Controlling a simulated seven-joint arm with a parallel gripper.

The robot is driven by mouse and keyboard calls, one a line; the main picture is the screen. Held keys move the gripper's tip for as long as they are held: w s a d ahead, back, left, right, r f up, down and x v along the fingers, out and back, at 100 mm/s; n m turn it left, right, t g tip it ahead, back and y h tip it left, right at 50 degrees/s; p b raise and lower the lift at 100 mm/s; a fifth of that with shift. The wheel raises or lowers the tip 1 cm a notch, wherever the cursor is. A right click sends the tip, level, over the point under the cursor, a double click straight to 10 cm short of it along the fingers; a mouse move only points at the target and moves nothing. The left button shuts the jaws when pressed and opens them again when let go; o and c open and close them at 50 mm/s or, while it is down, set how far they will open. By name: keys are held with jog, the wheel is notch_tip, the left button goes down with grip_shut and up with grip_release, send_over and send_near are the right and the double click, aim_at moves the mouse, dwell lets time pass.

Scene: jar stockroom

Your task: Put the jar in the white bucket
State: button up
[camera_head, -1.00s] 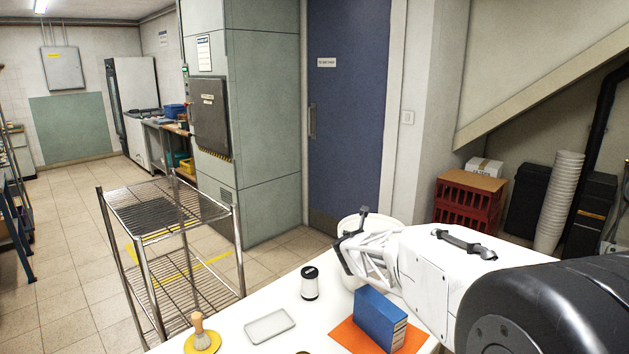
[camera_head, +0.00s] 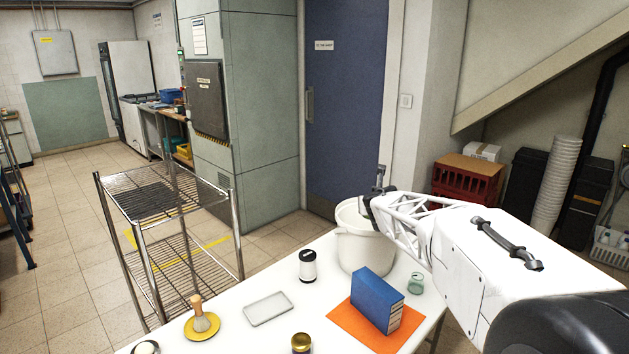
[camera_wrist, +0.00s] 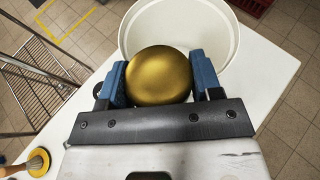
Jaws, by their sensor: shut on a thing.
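The white bucket (camera_head: 364,250) stands on the table in the head view, behind the blue box. My gripper (camera_head: 376,200) is at the bucket's upper right rim in that view. In the wrist view my gripper (camera_wrist: 158,82) is shut on a jar with a round gold lid (camera_wrist: 158,72), one blue finger on each side. The bucket (camera_wrist: 228,38) shows just beyond the jar, its open mouth partly covered by it. The jar's body is hidden under its lid, and I cannot make the jar out in the head view.
On the white table (camera_head: 235,335) are a blue box (camera_head: 375,300) on an orange mat (camera_head: 345,322), a black-lidded white jar (camera_head: 307,267), a greenish glass (camera_head: 416,284), a tray (camera_head: 268,309), a brush on a yellow dish (camera_head: 201,322) and another gold-lidded jar (camera_head: 301,343). A wire rack (camera_head: 170,240) stands left.

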jog(key=shift+w+a+f+m+h, duration=0.15)
jog(key=shift+a+f+m+h, duration=0.25)
jog(key=shift+a+f, duration=0.35)
jog(key=s+a+f+m+g+h, duration=0.7)
jog(key=s+a+f+m+h, duration=0.3)
jog(key=s+a+f, duration=0.5)
jog(key=a+f+m, duration=0.2)
jog(key=a, duration=0.2)
jog(key=shift+s+a+f, duration=0.25)
jog(key=shift+a+f, duration=0.1)
jog(key=shift+f, duration=0.05)
jog(key=shift+f, duration=0.15)
jog(key=shift+f, duration=3)
